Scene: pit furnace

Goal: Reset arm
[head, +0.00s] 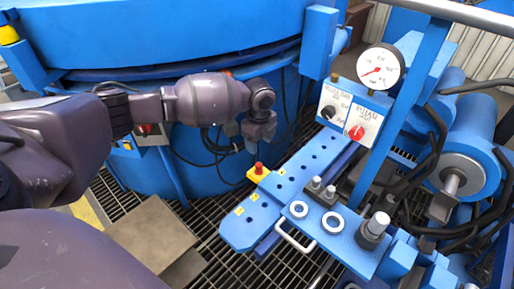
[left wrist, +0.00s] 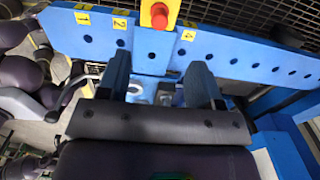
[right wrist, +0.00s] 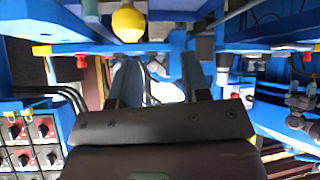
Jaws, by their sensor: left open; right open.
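My left gripper (head: 257,143) hangs open and empty in the head view, above a blue perforated bar (head: 305,160). A red button on a yellow base (head: 257,173) stands on that bar just below the gripper, apart from it. In the left wrist view my left gripper (left wrist: 160,72) shows two spread fingers, with the red button (left wrist: 160,14) beyond them at the top. My right gripper (right wrist: 160,72) shows only in the right wrist view, open with nothing between its fingers. My left arm comes in from the left of the head view.
A large blue furnace vessel (head: 160,40) fills the back left. A pressure gauge (head: 380,67) and a panel with a red knob (head: 355,131) stand at the right. A yellow ball (right wrist: 129,23) and red-knobbed switches (right wrist: 30,140) show in the right wrist view. Dark grating lies below.

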